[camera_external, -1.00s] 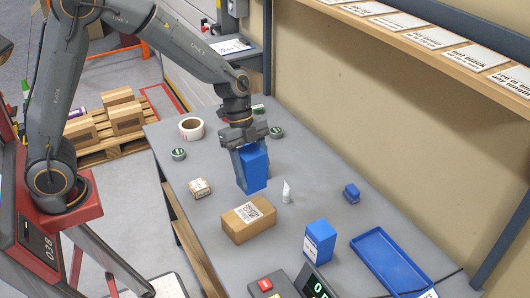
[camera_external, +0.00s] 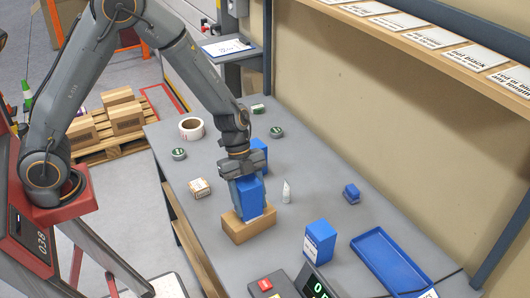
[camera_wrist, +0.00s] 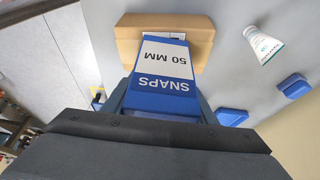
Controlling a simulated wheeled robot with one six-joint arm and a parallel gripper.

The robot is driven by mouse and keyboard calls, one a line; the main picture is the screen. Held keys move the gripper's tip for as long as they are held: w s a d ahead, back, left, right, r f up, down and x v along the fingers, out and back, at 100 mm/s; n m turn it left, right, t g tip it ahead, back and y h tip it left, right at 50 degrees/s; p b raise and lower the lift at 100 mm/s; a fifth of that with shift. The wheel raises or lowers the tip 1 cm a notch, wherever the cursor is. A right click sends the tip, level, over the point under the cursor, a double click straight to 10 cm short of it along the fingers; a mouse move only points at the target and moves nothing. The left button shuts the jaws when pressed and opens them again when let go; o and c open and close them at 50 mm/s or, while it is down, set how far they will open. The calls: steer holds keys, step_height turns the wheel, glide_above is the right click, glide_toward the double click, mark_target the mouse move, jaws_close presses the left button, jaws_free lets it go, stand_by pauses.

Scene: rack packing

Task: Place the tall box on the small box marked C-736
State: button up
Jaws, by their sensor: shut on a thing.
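My gripper (camera_external: 247,178) is shut on a tall blue box (camera_external: 250,197), held upright. In the wrist view its white and blue label (camera_wrist: 166,75) reads "SNAPS 50 MM". The blue box is over a brown carton (camera_external: 234,228), its lower end at the carton's top; I cannot tell whether they touch. The carton also shows in the wrist view (camera_wrist: 128,40), beyond the held box. The held box hides most of the carton's white label. No C-736 mark is legible on any box.
Another blue box (camera_external: 259,148) stands behind my gripper. A small labelled carton (camera_external: 200,188) is left, a white bottle (camera_external: 286,192) right. A blue box (camera_external: 319,242), small blue box (camera_external: 351,193) and blue tray (camera_external: 362,251) are farther right.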

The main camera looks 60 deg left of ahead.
mark_target(242, 179)
steer(key=shift+f+b, duration=0.2)
steer(key=shift+b, duration=0.1)
steer(key=o, duration=1.3)
steer(key=shift+r, duration=0.15)
steer(key=shift+r, duration=0.25)
steer(key=b+v, duration=0.2)
steer(key=v, duration=0.9)
steer(key=shift+a+r+b, duration=0.25)
steer(key=shift+b, duration=0.15)
steer(key=shift+s, duration=0.1)
steer(key=shift+s+a+n, duration=0.1)
steer(key=shift+s+n, duration=0.2)
steer(key=shift+n, duration=0.1)
steer(key=s+a+f+n+y, duration=0.1)
steer(key=s+a+f+n, duration=0.1)
steer(key=s+a+n, duration=0.1)
steer(key=s+a+f+n+y, duration=0.2)
steer(key=s+a+n, duration=0.1)
steer(key=s+n, duration=0.3)
steer(key=s+a+f+n+t+y, duration=0.1)
steer(key=s+a+f+n, duration=0.1)
steer(key=n, duration=0.6)
steer(key=shift+s+a+f, duration=0.2)
steer(key=shift+s+a, duration=0.7)
steer(key=shift+s, duration=0.25)
